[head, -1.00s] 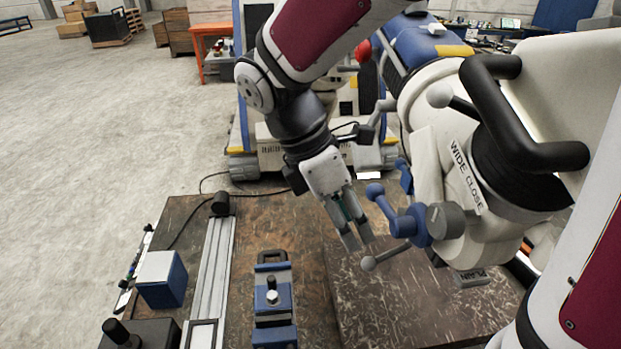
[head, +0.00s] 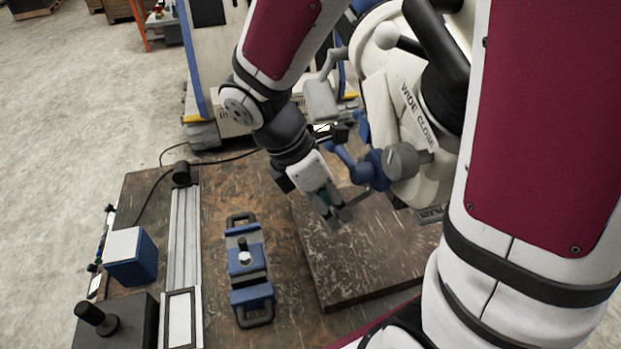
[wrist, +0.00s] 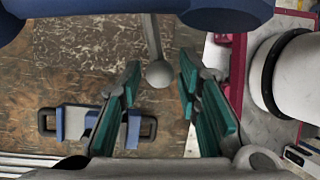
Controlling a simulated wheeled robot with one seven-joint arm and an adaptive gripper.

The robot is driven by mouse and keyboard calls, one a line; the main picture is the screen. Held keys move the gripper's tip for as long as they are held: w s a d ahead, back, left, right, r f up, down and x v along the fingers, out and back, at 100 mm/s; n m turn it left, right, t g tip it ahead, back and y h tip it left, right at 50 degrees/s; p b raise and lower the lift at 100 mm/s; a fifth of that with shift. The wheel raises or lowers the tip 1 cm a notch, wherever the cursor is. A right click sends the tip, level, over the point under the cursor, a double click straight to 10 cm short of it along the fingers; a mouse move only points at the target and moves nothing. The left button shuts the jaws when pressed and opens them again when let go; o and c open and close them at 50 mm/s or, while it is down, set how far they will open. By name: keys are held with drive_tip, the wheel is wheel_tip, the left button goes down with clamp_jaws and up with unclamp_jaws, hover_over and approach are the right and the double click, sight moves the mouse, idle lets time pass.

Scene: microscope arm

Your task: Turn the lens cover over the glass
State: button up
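The white microscope head (head: 382,105) hangs at the upper middle of the head view, lettered WIDE and CLOSE. A blue hub (head: 374,168) with a grey knob (head: 402,161) sits low on it. A thin grey lever (head: 360,198) runs from the hub toward my gripper (head: 338,216). In the wrist view the lever's ball end (wrist: 159,74) shows between the teal pads of my gripper (wrist: 159,90). The fingers are apart, with gaps on both sides of the ball. I cannot single out the lens cover or the glass.
A brown board (head: 350,262) lies below my gripper on the worktable (head: 222,190). A blue clamp (head: 246,262), a metal rail (head: 184,230) and a blue-and-white box (head: 131,257) stand left. A blue-tipped lever (head: 342,155) juts out close to my gripper.

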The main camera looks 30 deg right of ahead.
clamp_jaws()
drive_tip(key=shift+w, duration=0.1)
drive_tip(key=w+m, duration=0.1)
drive_tip(key=m, duration=0.1)
drive_tip(key=w+m+g+y, duration=0.1)
drive_tip(key=w+m, duration=0.1)
drive_tip(key=shift+w+d+m+g+p, duration=0.15)
drive_tip(key=shift+w+m+g+p, duration=0.15)
drive_tip(key=shift+p, duration=0.05)
drive_tip(key=o, duration=0.5)
unclamp_jaws()
drive_tip(key=shift+r, duration=0.1)
